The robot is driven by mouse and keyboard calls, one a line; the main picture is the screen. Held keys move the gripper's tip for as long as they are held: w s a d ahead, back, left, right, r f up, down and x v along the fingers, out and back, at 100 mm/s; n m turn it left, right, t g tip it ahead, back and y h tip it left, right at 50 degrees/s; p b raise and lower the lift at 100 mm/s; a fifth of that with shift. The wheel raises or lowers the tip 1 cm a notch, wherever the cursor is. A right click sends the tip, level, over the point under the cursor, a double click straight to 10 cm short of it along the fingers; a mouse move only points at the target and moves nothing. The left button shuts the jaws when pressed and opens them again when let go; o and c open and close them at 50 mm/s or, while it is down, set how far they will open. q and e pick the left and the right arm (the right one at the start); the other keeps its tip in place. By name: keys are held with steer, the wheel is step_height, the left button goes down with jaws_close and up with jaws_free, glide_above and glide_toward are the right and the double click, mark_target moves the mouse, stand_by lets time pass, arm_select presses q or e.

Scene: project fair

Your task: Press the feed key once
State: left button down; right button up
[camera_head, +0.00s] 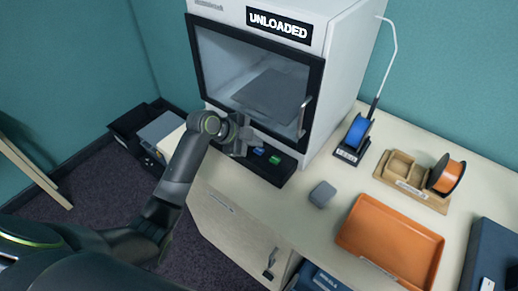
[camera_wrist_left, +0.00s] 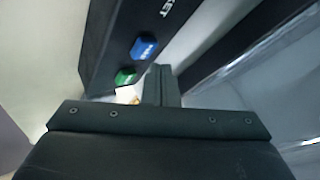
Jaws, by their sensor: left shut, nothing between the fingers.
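The printer (camera_head: 318,75) is a white cabinet with a dark-framed glass door and a sign reading UNLOADED. A black key panel (camera_head: 268,172) sits at its lower front and also shows in the left wrist view (camera_wrist_left: 95,45). On it, the wrist view shows a blue key (camera_wrist_left: 145,48) and a green key (camera_wrist_left: 125,76). Their lettering is too blurred to read, so I cannot tell which is the feed key. My left gripper (camera_head: 241,147) is shut and empty at the panel's left end; its fingers (camera_wrist_left: 162,85) are close beside the green key. I cannot tell whether they touch anything. My right gripper is out of view.
On the table right of the printer are a blue spool on a black stand (camera_head: 354,138), a wooden holder with an orange spool (camera_head: 448,176), a small grey block (camera_head: 322,194) and an orange tray (camera_head: 372,207). Dark bins (camera_head: 130,125) stand on the floor at left.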

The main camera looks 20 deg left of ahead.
mark_target(255, 151)
arm_select(q)
steer(key=shift+f, duration=0.2)
stand_by(0.5)
steer(key=shift+f+b, duration=0.25)
steer(key=shift+b, duration=0.05)
steer(key=shift+f+b, duration=0.35)
steer(key=shift+f, duration=0.15)
stand_by(0.5)
stand_by(0.3)
steer(key=shift+r+p, duration=0.8)
steer(key=shift+r, duration=0.15)
step_height(255, 151, up, 5)
steer(key=p, duration=0.4)
stand_by(0.5)
